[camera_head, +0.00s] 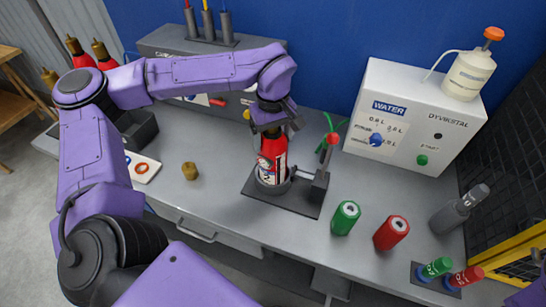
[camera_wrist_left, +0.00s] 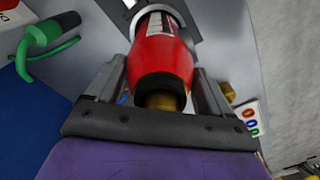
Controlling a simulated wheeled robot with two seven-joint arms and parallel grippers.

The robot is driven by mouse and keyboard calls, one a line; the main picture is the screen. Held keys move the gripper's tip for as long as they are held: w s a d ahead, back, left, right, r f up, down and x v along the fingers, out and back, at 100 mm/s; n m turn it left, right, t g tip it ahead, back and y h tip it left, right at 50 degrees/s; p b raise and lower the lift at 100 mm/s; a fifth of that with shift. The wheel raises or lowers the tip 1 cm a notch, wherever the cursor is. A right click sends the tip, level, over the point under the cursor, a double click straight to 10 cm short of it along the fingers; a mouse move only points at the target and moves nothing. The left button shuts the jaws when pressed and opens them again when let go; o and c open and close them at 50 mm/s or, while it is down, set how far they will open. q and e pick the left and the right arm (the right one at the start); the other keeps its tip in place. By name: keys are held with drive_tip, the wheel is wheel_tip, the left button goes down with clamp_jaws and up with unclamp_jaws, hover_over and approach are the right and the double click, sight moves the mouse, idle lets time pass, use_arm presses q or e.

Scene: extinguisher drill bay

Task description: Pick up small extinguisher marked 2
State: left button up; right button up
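A small red extinguisher (camera_head: 271,160) with a white label stands upright in a round clamp on a dark base plate (camera_head: 255,200). My right gripper is not in view.
More red extinguishers with brass tops (camera_head: 103,54) stand at the back left. A brass cap (camera_head: 190,171) lies on the bench. Green (camera_head: 345,217) and red (camera_head: 391,233) cylinders stand to the right. A white water dispenser (camera_head: 415,115) stands behind.

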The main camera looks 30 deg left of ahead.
use_arm(q)
drive_tip(key=shift+w+d+f, duration=0.1)
drive_tip(key=shift+w+f, duration=0.05)
drive_tip(key=shift+w, duration=0.05)
drive_tip(key=c, duration=1)
clamp_jaws()
